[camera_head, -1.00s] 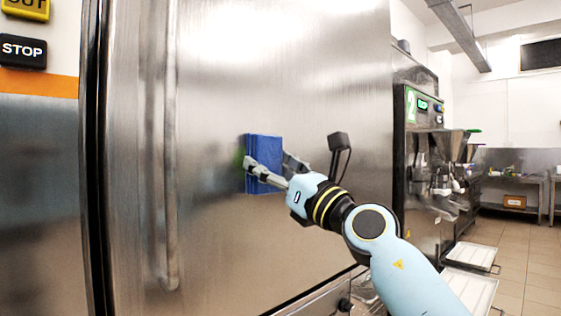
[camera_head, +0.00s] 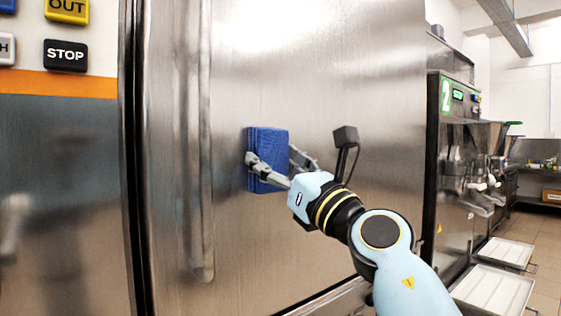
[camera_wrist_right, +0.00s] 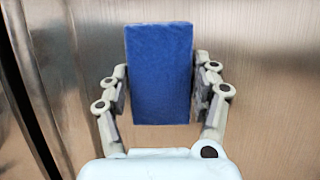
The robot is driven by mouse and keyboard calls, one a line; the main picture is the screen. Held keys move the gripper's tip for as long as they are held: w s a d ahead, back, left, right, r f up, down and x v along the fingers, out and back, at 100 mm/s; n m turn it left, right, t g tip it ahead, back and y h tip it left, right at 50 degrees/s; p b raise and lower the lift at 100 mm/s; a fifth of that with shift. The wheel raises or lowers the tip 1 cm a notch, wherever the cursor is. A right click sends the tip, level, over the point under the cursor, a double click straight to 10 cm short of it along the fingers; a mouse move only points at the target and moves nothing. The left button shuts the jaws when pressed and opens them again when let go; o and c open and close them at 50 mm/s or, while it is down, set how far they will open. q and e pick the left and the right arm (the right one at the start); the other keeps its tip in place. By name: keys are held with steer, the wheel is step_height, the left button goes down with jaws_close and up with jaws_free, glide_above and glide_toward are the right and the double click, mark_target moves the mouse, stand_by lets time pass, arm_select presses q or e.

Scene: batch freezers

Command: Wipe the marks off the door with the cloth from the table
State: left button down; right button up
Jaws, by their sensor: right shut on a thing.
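The blue cloth (camera_head: 268,143) is a folded, upright block held in front of the large brushed-steel door (camera_head: 330,80). My right gripper (camera_head: 273,160) is shut on it, one finger on each side. In the right wrist view the cloth (camera_wrist_right: 160,60) sits between the two fingers of the right gripper (camera_wrist_right: 161,92), with the door behind it. The cloth is at or very near the door's surface; I cannot tell whether it touches. I see no mark on the visible part of the door; the part behind the cloth is hidden. My left gripper is not in view.
A long vertical handle (camera_head: 205,160) stands out left of the cloth. Further left is a panel with a STOP button (camera_head: 66,55) and an orange stripe (camera_head: 60,84). A machine numbered 2 (camera_head: 450,150) and white trays (camera_head: 495,290) are at the right.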

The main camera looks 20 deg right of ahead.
mark_target(298, 139)
steer(key=shift+r+p, duration=1.2)
steer(key=shift+r, duration=0.2)
steer(key=shift+w+d+f+b, duration=0.1)
steer(key=shift+w+d, duration=0.35)
steer(key=shift+d, duration=0.8)
steer(key=shift+w+d+b, duration=0.15)
steer(key=shift+w+d, duration=0.35)
steer(key=shift+d, duration=0.8)
steer(key=shift+w+d+f+b, duration=0.1)
steer(key=shift+w+d, duration=0.35)
steer(key=shift+d, duration=0.8)
steer(key=shift+w+d+b, duration=0.3)
steer(key=shift+d+b, duration=0.05)
steer(key=shift+d, duration=0.45)
steer(key=shift+w+d+b, duration=0.25)
steer(key=shift+d+b, duration=0.05)
steer(key=shift+d, duration=0.45)
steer(key=shift+w+d, duration=0.15)
steer(key=shift+d, duration=0.2)
steer(key=shift+r, duration=0.1)
steer(key=shift+s+a+p, duration=0.3)
steer(key=shift+a+p, duration=0.35)
steer(key=shift+a, duration=0.15)
steer(key=shift+s+a+p, duration=0.25)
steer(key=shift+a+p, duration=0.05)
steer(key=shift+a, duration=0.3)
steer(key=shift+s+a+p, duration=0.25)
steer(key=shift+a, duration=0.35)
